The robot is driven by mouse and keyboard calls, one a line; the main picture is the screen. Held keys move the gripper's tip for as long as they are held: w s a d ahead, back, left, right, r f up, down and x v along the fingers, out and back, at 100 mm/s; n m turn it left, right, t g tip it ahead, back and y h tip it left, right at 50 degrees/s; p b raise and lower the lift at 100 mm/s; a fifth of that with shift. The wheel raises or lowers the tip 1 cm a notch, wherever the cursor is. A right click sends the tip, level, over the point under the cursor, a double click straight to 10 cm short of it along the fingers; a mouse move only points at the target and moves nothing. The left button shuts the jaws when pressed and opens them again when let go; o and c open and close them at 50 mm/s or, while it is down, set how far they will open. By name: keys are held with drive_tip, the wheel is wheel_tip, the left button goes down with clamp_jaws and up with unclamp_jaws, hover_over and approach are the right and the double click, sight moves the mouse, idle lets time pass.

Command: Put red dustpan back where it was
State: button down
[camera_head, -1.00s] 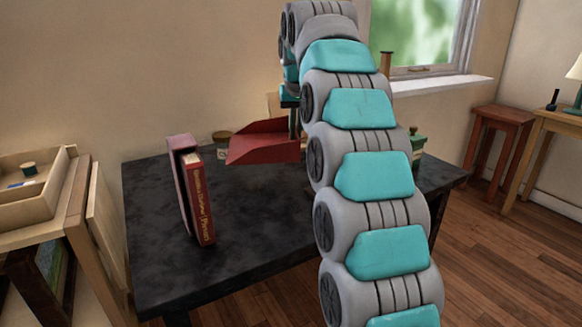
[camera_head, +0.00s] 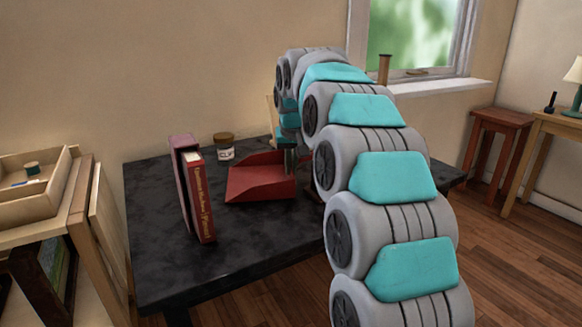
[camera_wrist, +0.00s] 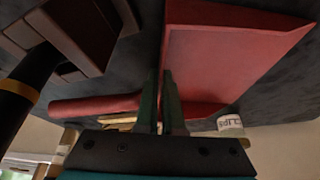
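The red dustpan (camera_head: 258,182) is at or just above the black table top, its open pan facing left; I cannot tell whether it touches. In the wrist view the pan (camera_wrist: 225,55) fills the upper right and its red handle (camera_wrist: 95,106) runs left. My gripper (camera_head: 291,158) points down at the pan's right end, partly hidden by my arm. In the wrist view its two green fingers (camera_wrist: 162,92) are close together on the dustpan where handle meets pan.
The black table (camera_head: 155,240) holds upright books (camera_head: 195,190) left of the dustpan and a lidded white jar (camera_head: 224,150) behind it. A dark brown stepped object (camera_wrist: 75,30) and a black cylinder with a yellow band (camera_wrist: 18,100) lie beyond the handle side. The front left table top is clear.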

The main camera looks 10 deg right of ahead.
drive_tip(key=shift+f, duration=0.25)
drive_tip(key=c, duration=1)
unclamp_jaws()
drive_tip(key=shift+c, duration=0.2)
drive_tip(key=v, duration=1.2)
drive_tip(key=shift+b, duration=0.3)
drive_tip(key=shift+s+r, duration=0.1)
drive_tip(key=shift+o, duration=0.2)
drive_tip(key=s+f+g, duration=0.2)
drive_tip(key=s+f, duration=0.7)
drive_tip(key=s, duration=0.5)
drive_tip(key=s+f+g, duration=0.2)
drive_tip(key=s+f, duration=0.7)
drive_tip(key=s, duration=0.6)
drive_tip(key=s+f+n+g, duration=0.1)
drive_tip(key=s+f+g, duration=0.1)
drive_tip(key=s+f, duration=0.7)
drive_tip(key=s, duration=0.5)
drive_tip(key=shift+s+a, duration=0.25)
drive_tip(key=shift+s, duration=0.15)
drive_tip(key=shift+o, duration=0.2)
drive_tip(key=shift+s+f, duration=0.25)
drive_tip(key=shift+s, duration=0.1)
